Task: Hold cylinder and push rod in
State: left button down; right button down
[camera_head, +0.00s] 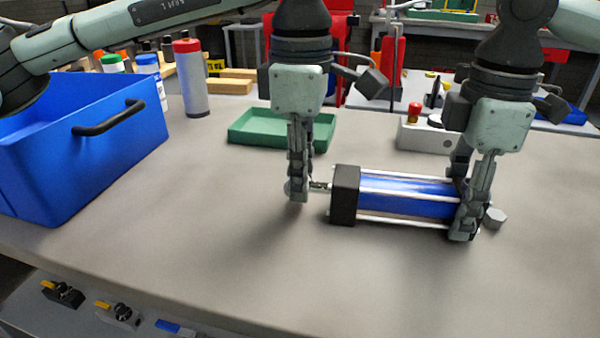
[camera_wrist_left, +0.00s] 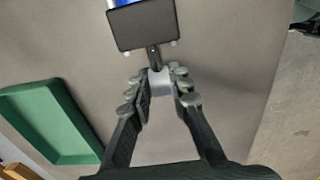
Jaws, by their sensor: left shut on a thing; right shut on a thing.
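The cylinder (camera_head: 405,197) is blue with a black end block and silver tie rods, and lies on its side on the table. My right gripper (camera_head: 463,222) is shut on its right end. The rod (camera_head: 319,186) sticks out a short way from the black left end. My left gripper (camera_head: 298,190) is shut on the rod's outer end. In the left wrist view, the fingers (camera_wrist_left: 163,90) close around the light rod tip (camera_wrist_left: 159,83), with the black end block (camera_wrist_left: 143,25) just ahead. The cylinder's right end is partly hidden behind my right gripper.
A blue bin (camera_head: 100,150) with a black handle stands at the left. A green tray (camera_head: 250,128) and a red-capped bottle (camera_head: 190,85) are behind. The table (camera_head: 210,260) is clear in front.

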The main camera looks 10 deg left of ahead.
aim_at(320, 183)
pick_arm(q)
jog(key=shift+d, duration=1.35)
pick_arm(e)
jog(key=shift+a, duration=0.1)
dwell(0.4)
pick_arm(q)
jog(key=c, duration=1.3)
grip_release()
jog(key=shift+a, duration=0.1)
notch_tip(320, 183, up, 12)
jog(key=shift+r, duration=0.1)
pick_arm(e)
jog(key=c, duration=0.7)
grip_release()
